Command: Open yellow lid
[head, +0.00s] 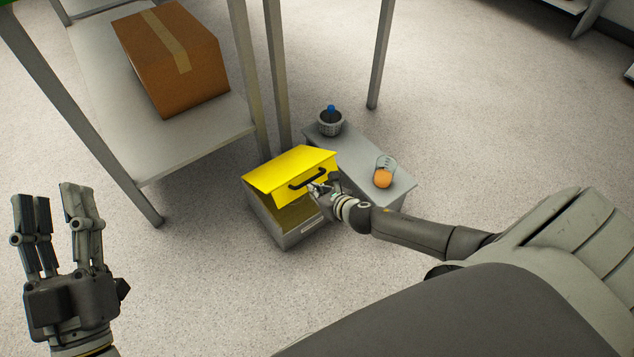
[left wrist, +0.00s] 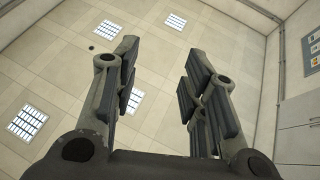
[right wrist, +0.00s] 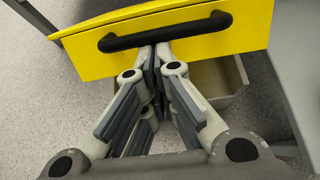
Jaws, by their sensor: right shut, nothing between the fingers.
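The yellow lid (head: 290,168) with its black handle (head: 307,179) sits tilted on a grey box (head: 296,234) in the middle of the head view. Its front edge is raised, and a gap into the box shows beneath it. In the right wrist view the lid (right wrist: 180,35) and handle (right wrist: 165,32) fill the top. My right gripper (head: 318,187) is at the lid's front, fingertips (right wrist: 157,50) shut together just below the handle, with nothing between them. Whether they touch the lid is unclear. My left gripper (head: 55,190) is open and empty, far left, pointing up.
A shelf with a cardboard box (head: 180,70) stands at the upper left. Open floor lies in front.

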